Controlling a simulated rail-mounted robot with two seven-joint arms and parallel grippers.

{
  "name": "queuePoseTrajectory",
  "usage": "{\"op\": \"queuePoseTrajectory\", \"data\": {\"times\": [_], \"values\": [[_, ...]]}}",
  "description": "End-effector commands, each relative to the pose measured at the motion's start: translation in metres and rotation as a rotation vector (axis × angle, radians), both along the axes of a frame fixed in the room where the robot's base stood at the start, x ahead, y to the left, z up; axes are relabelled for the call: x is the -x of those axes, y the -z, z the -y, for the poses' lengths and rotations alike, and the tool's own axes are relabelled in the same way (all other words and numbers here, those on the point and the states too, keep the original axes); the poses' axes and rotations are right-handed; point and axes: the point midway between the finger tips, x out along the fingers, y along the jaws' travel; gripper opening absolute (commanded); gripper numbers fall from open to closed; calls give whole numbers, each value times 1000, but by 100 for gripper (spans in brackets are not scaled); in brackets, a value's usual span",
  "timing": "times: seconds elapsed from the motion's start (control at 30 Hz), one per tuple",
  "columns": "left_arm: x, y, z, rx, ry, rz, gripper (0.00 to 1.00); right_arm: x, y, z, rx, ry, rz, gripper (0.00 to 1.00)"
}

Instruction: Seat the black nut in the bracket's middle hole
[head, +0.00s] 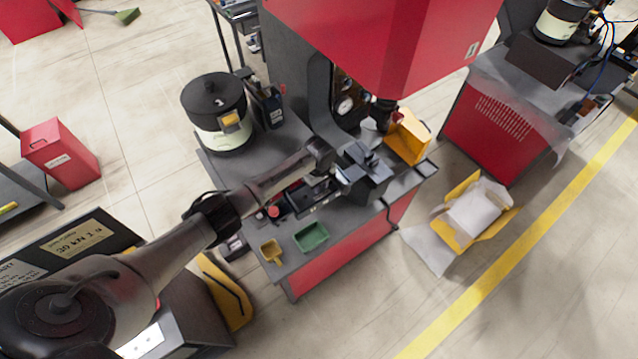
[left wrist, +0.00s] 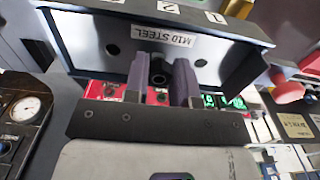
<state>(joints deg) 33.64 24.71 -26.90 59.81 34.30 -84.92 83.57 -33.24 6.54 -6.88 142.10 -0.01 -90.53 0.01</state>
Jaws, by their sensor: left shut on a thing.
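The black nut (left wrist: 158,76) sits between the two fingers of my left gripper (left wrist: 160,82), which is shut on it, in the left wrist view. One hole shows on each side of the fingers; the middle hole lies behind the nut and fingertips. I cannot tell whether the nut touches the bracket. In the head view my left gripper (head: 342,180) reaches the dark bracket (head: 374,188) from the left; the nut is too small to make out there.
The red press head (head: 385,45) overhangs the bench. A yellow bin (head: 408,137) stands behind the bracket.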

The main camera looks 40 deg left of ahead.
Motion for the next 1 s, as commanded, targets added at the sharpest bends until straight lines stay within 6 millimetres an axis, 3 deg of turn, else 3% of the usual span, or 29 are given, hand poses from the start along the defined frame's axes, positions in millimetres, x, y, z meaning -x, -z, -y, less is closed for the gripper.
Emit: {"op": "queuePoseTrajectory", "data": {"times": [0.77, 0.8, 1.0], "values": [[0, 15, 0, 0, 0, 0, 1, 0, 6, 3, 11, -7, 0, 43], [0, 14, 0, 0, 0, 0, 27, 0, 6, 3, 11, -7, 0, 43], [0, 14, 0, 0, 0, 0, 46, 0, 6, 2, 8, -5, 0, 43]]}}
